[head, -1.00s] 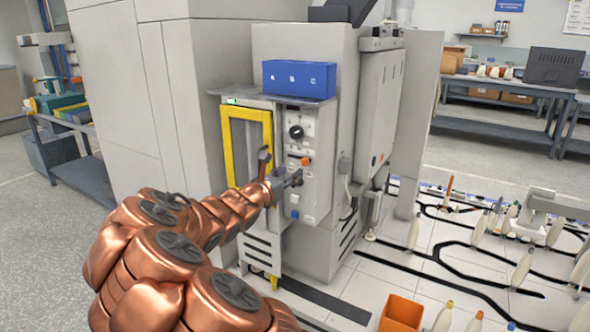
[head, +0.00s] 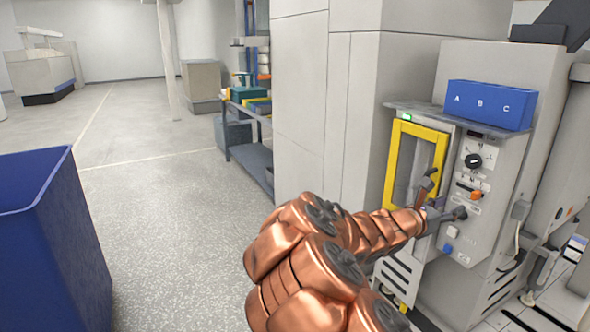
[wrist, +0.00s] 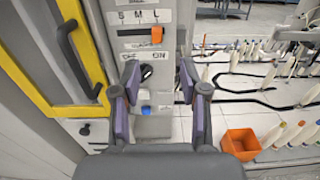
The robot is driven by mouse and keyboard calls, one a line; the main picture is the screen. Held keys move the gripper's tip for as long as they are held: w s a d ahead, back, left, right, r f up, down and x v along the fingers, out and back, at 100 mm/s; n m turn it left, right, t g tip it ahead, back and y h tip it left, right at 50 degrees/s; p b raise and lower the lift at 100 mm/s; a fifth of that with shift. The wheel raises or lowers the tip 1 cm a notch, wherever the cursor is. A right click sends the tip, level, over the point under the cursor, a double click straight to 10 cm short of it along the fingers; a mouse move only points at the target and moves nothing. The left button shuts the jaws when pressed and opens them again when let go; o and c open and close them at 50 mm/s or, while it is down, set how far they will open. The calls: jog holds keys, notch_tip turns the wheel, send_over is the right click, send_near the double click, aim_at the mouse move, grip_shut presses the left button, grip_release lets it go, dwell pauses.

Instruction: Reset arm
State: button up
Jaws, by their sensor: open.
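My copper arm reaches from the bottom of the head view toward the grey machine's control panel (head: 470,205). My gripper (head: 445,198) is in front of that panel, close to its lower part. In the wrist view my gripper (wrist: 160,85) is open, with its two dark, purple-sided fingers apart and nothing between them. Behind the fingers are a black OFF/ON knob (wrist: 146,72), a blue button (wrist: 146,110) and an orange slider (wrist: 156,35) under the letters S M L. I cannot tell whether a finger touches the panel.
A yellow-framed door (head: 393,165) with a black handle (wrist: 75,55) is left of the panel. A blue A B C box (head: 490,108) sits on top. A blue bin (head: 50,240) stands at the left. Floor (head: 170,220) between is open. An orange bin (wrist: 242,143) is right.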

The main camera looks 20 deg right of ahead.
jog(key=s+a+f+m+g+y, duration=0.4)
jog(key=s+a+m+y, duration=0.2)
jog(key=s+a+m, duration=0.7)
jog(key=s+a+f+m+y, duration=0.2)
jog(key=s+a+f+y, duration=0.15)
jog(key=a, duration=0.75)
jog(key=s+a+f+m+y, duration=0.25)
jog(key=a+y, duration=0.25)
jog(key=a, duration=0.5)
jog(key=s+a+f+m+y, duration=0.1)
jog(key=s+a+f+y, duration=0.3)
jog(key=a, duration=0.7)
notch_tip(320, 180, up, 18)
jog(key=t+p, duration=0.1)
jog(key=p, duration=1.6)
jog(key=shift+w+a+r+t, duration=0.15)
jog(key=shift+w+r+t, duration=0.15)
jog(key=shift+w, duration=0.1)
jog(key=shift+f+h, duration=0.1)
jog(key=shift+h, duration=0.15)
